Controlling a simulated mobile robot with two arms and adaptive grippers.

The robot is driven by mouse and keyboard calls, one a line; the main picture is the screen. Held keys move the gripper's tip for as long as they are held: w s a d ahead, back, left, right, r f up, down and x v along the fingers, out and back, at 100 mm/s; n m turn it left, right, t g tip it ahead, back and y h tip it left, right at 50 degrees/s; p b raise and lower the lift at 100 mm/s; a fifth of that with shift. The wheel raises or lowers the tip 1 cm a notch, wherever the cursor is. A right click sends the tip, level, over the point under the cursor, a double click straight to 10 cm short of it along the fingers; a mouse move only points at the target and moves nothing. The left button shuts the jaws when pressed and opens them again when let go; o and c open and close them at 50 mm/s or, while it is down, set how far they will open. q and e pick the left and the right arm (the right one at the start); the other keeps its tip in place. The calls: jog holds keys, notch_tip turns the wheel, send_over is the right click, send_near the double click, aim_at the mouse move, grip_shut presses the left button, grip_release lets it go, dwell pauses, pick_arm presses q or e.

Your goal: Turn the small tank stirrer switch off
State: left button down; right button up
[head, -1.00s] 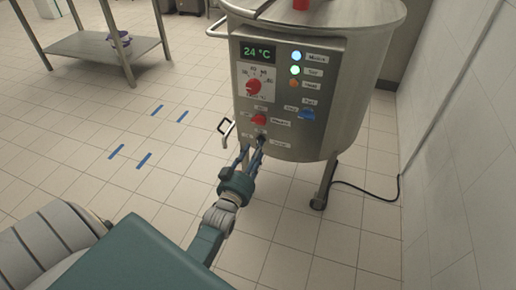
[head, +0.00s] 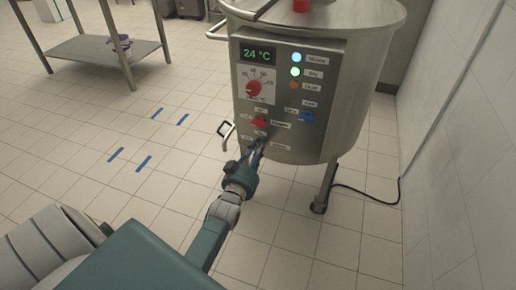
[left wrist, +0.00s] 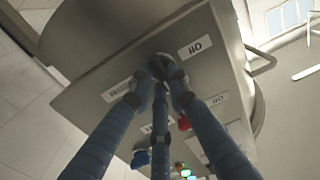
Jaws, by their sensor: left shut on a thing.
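The small steel tank (head: 365,90) stands upright with a control panel (head: 293,165) on its front. My left gripper (head: 259,148) reaches the bottom left of the panel. Its fingers are shut around a small dark switch (left wrist: 166,62), taken as the stirrer switch, mostly hidden behind them. In the left wrist view the panel appears upside down, with an "Off" label (left wrist: 195,47) beside the held switch and a blurred label (left wrist: 116,90) on the other side. The switch's exact setting is hidden by the fingers. My right gripper is not in view.
Above the held switch are a red switch (head: 259,122), a blue switch (head: 307,116), a red dial (head: 254,88) and a display (head: 258,52) reading 24 °C. Indicator lamps (head: 296,72) sit beside the display. A bent handle (head: 228,132) sticks out left of the panel. Floor is open at left.

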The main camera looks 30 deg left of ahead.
pick_arm(q)
jog(key=shift+s+a+n+p, duration=0.15)
jog(key=shift+n+p, duration=0.35)
jog(key=shift+n, duration=2.5)
jog(key=shift+w+a+n+p, duration=0.15)
jog(key=shift+n+p, duration=0.3)
jog(key=shift+n, duration=2.55)
jog(key=shift+s+a+n+p, duration=0.15)
jog(key=shift+n+p, duration=0.35)
jog(key=shift+n, duration=2.5)
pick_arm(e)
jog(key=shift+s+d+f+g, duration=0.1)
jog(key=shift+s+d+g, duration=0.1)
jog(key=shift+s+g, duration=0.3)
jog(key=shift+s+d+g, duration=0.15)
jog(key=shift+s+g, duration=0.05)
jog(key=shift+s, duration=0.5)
